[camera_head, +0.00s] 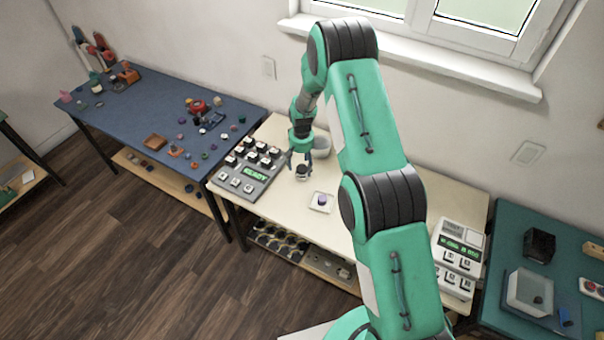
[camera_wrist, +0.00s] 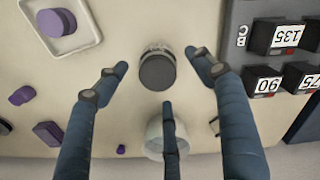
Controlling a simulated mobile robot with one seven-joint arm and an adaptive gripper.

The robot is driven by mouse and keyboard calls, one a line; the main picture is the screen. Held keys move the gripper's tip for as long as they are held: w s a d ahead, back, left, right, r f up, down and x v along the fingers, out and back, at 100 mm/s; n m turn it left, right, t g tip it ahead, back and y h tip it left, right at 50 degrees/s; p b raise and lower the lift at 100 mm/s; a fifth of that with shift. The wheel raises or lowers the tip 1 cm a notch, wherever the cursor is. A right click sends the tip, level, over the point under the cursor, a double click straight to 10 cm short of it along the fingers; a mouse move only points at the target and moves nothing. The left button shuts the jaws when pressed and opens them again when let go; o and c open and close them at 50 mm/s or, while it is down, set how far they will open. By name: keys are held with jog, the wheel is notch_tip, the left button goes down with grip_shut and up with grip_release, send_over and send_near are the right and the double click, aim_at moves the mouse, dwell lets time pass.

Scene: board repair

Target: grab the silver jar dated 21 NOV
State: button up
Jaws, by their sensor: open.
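A small jar with a dark grey lid and a paler, silvery side stands upright on the cream table; it shows in the wrist view (camera_wrist: 157,72) and in the head view (camera_head: 303,172). No date can be read on it in either view. My gripper (camera_head: 302,160) points down over the jar. In the wrist view my gripper (camera_wrist: 160,78) has its three blue fingers spread around the jar, with gaps between fingers and jar. It is open and holds nothing.
A white cup (camera_wrist: 155,138) stands close by the jar. A white dish (camera_wrist: 88,36) holds a purple piece (camera_wrist: 56,20), and more purple pieces lie beyond. A grey button panel (camera_head: 232,184) stands at the left, a white keypad device (camera_head: 470,236) at the right.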

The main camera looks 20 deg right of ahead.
jog(key=shift+f, duration=0.1)
jog(key=shift+s+f, duration=0.1)
jog(key=shift+f, duration=2.4)
jog(key=c, duration=1.4)
